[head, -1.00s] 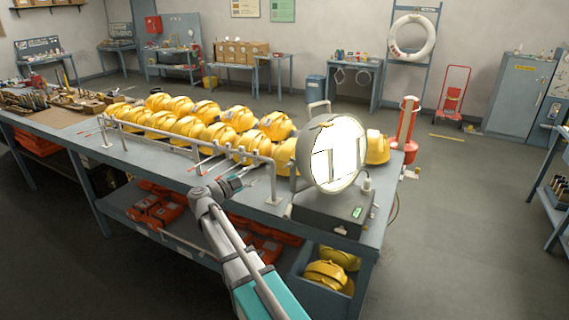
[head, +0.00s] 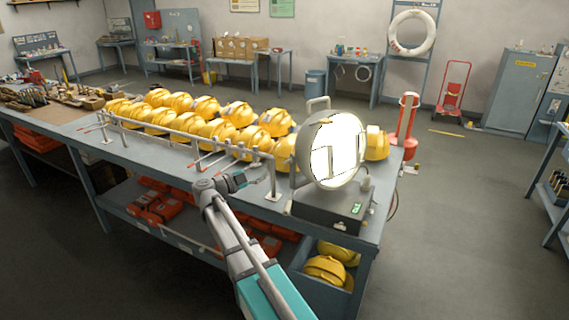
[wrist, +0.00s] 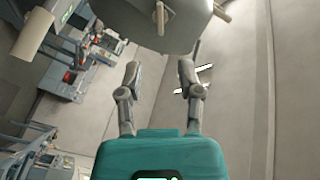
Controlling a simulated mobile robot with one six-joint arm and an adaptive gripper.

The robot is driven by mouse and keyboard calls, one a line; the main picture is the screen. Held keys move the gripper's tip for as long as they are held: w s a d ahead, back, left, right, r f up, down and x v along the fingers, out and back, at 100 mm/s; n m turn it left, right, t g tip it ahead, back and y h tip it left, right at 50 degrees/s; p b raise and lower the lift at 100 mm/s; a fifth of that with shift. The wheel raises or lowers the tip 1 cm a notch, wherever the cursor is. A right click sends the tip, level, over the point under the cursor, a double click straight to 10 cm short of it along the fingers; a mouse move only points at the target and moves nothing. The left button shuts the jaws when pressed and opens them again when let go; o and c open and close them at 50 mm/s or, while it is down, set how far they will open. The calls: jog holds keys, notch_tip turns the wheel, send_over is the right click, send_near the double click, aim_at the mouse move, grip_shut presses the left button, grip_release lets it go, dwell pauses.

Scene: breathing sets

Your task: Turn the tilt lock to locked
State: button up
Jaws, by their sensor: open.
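A round lamp (head: 338,150) with a bright white face stands on a dark base box (head: 328,208) at the right end of the bench. I cannot make out the tilt lock with certainty. In the wrist view a grey housing (wrist: 135,28) fills the top, with a small pale lever (wrist: 160,14) on it that may be the lock; its setting cannot be read. My gripper (head: 258,177) is left of the lamp, close to the bench's front rail. In the wrist view my gripper (wrist: 160,76) has its fingers apart, with nothing between them, below the housing.
A metal rail (head: 190,146) runs along the front of the bench (head: 150,185), its right post between my gripper and the lamp. Yellow helmets (head: 240,115) crowd behind it. A box of helmets (head: 325,270) sits below.

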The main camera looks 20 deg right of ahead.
aim_at(286, 162)
jog(key=d, duration=0.4)
jog(key=w+d, duration=0.1)
jog(key=d, duration=0.3)
jog(key=w+d, duration=0.1)
jog(key=d, duration=0.2)
jog(key=shift+w+d, duration=0.1)
jog(key=shift+d, duration=0.3)
grip_shut()
